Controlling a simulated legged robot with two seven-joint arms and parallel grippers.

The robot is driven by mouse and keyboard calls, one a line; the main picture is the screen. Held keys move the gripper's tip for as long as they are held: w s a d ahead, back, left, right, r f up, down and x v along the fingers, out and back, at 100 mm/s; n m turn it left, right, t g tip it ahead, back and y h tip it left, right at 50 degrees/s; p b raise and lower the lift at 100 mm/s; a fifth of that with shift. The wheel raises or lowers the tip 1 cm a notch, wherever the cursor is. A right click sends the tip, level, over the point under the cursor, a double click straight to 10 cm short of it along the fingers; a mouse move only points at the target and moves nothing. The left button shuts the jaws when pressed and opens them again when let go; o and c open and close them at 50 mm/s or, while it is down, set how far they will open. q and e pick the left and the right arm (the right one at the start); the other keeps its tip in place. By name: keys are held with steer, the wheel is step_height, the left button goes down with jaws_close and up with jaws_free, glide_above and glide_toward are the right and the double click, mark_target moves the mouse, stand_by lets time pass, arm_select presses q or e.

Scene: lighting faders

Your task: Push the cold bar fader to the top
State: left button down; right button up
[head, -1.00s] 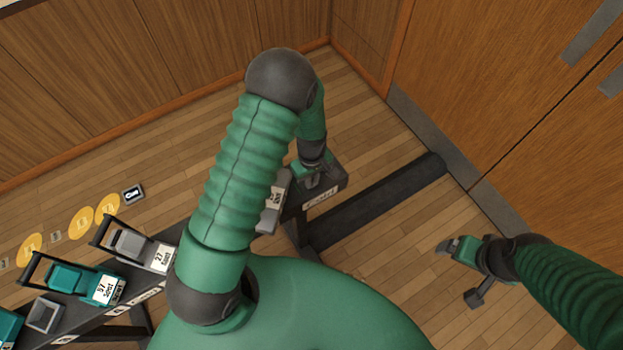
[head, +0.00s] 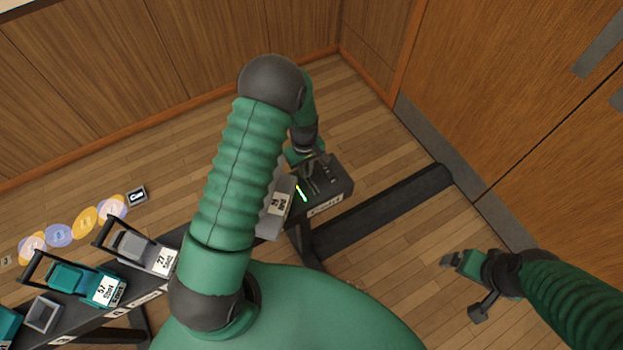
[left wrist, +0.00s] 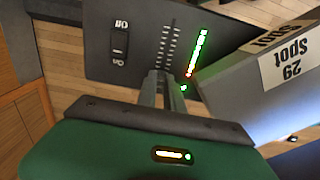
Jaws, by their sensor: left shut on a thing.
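The fader box (head: 340,180) is dark, with a white label on its front edge, at the far end of the black bench. In the left wrist view its dark panel (left wrist: 95,50) shows a slot with tick marks, a switch (left wrist: 119,43) and a lit green-yellow bar (left wrist: 196,52). My left gripper (head: 312,180) reaches down onto this panel. In the left wrist view the fingers (left wrist: 158,85) are close together at the near end of the slot, shut on the fader's handle, which they mostly hide. My right gripper (head: 457,262) hangs empty at the right, above the floor.
A grey box labelled 29 Spot (left wrist: 270,85) stands close beside the panel. More handled lamp boxes, one grey (head: 135,247) and one teal (head: 75,280), line the bench to the left. A dark floor beam (head: 385,212) lies beyond. The floor at the right is open.

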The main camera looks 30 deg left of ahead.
arm_select(q)
steer(key=shift+w+a+r, duration=0.1)
steer(key=shift+w+r, duration=0.05)
steer(key=shift+w, duration=0.1)
steer(key=c, duration=1.8)
jaws_free()
steer(key=o, duration=0.3)
steer(key=shift+a, duration=0.1)
steer(key=shift+o, duration=0.2)
steer(key=shift+s, duration=0.1)
step_height(320, 180, up, 16)
steer(key=shift+r, duration=0.25)
